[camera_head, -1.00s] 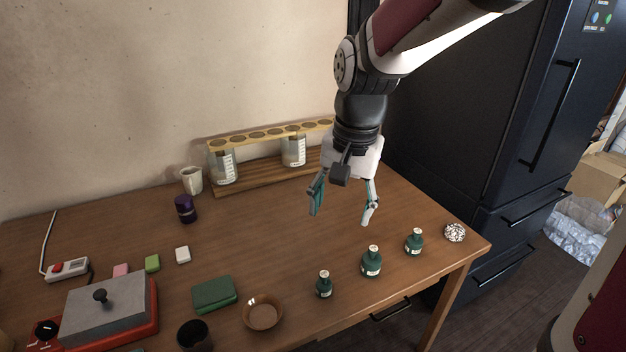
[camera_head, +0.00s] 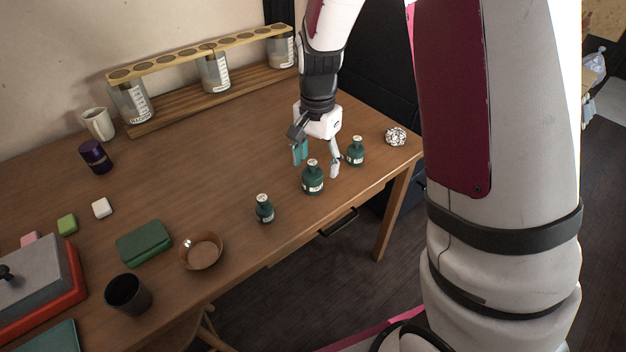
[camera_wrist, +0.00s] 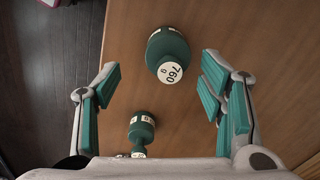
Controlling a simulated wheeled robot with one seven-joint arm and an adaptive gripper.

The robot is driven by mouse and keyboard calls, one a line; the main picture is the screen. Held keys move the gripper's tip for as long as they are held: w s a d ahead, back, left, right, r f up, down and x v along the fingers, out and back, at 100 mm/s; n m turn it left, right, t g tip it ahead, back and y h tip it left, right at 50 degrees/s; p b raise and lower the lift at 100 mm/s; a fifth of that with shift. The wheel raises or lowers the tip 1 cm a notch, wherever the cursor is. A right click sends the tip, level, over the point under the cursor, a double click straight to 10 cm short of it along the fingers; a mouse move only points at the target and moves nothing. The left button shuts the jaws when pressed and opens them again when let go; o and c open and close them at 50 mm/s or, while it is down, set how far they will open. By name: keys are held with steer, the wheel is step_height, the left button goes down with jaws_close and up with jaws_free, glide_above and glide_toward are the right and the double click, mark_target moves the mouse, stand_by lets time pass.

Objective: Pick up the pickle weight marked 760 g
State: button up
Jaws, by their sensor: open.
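The pickle weight marked 760 g (camera_wrist: 167,57) is a dark green, bottle-shaped weight with a pale top, upright near the table's front edge. In the head view it appears to be the middle and largest of three green weights (camera_head: 313,181). My gripper (camera_head: 317,164) is open and empty, low over the table close to this weight. In the wrist view the weight lies between the lines of the two teal-padded fingers, towards the top. A smaller green weight (camera_head: 355,153) stands to the right, and another (camera_head: 264,210) to the left.
A crumpled foil ball (camera_head: 396,137) lies right of the weights near the table corner. A brown bowl (camera_head: 202,251), a green case (camera_head: 144,243) and a dark cup (camera_head: 128,295) stand left. A wooden rack with jars (camera_head: 205,97) is behind. The table middle is clear.

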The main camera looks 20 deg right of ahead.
mark_target(312, 172)
steer(key=shift+w+a+f+b, duration=0.15)
steer(key=shift+f+b, duration=0.1)
steer(key=shift+f, duration=0.75)
steer(key=shift+a+f+b, duration=0.15)
steer(key=shift+f+b, duration=0.15)
steer(key=shift+f, duration=0.65)
steer(key=shift+w+a+f+b, duration=0.15)
steer(key=shift+f+b, duration=0.1)
steer(key=shift+f, duration=0.75)
steer(key=shift+s, duration=0.1)
steer(key=shift+r, duration=0.1)
steer(key=shift+c, duration=0.6)
jaws_close()
